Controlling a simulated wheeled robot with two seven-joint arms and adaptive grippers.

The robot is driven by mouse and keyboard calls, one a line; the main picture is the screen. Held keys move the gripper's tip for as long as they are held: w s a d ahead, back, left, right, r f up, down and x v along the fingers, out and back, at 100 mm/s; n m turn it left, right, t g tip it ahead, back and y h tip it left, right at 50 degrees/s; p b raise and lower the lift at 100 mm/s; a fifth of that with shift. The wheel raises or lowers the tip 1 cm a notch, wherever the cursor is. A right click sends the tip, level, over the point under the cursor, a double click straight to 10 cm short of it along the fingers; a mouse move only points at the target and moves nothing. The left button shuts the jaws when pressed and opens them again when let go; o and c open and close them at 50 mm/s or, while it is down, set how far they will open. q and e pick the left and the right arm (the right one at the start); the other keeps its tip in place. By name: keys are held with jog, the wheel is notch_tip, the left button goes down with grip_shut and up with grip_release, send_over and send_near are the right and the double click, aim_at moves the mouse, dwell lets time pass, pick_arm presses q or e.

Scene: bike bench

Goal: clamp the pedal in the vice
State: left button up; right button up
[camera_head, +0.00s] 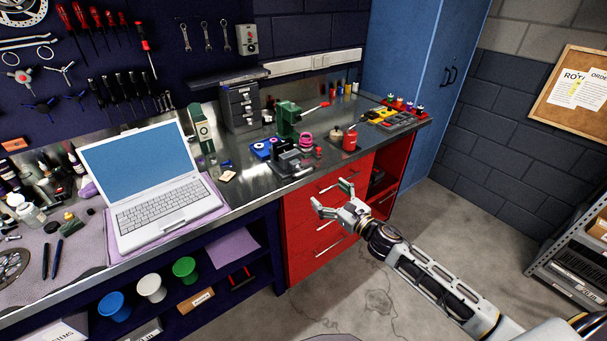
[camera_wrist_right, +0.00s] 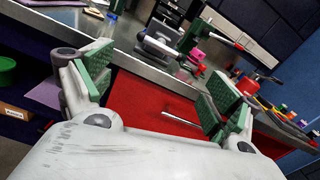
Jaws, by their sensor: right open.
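A dark grey vice (camera_head: 291,163) stands near the front edge of the metal bench, with a light handle pointing toward the front. It also shows in the right wrist view (camera_wrist_right: 163,36), beyond my fingers. I cannot pick out the pedal with certainty among the small dark things on the bench. My right gripper (camera_head: 332,195) is open and empty, with green pads spread apart, in front of the red drawers and below the bench top. The right wrist view shows both fingers (camera_wrist_right: 160,90) with nothing between them. My left gripper is not in view.
A green press (camera_head: 287,118) stands behind the vice. A pink roll (camera_head: 306,139) and a red can (camera_head: 350,139) stand to its right. An open laptop (camera_head: 150,175) sits to the left. Red drawers (camera_head: 318,227) are below. The floor (camera_head: 400,240) is clear.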

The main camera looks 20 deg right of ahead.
aim_at(304, 172)
jog(key=shift+w, duration=0.1)
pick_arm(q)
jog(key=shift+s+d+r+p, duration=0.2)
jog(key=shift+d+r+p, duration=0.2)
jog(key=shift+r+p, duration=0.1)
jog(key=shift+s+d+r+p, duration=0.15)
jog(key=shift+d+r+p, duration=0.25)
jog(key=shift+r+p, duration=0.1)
pick_arm(e)
jog(key=shift+x, duration=6.85)
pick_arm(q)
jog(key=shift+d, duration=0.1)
pick_arm(e)
jog(key=shift+f, duration=0.1)
jog(key=c, duration=0.9)
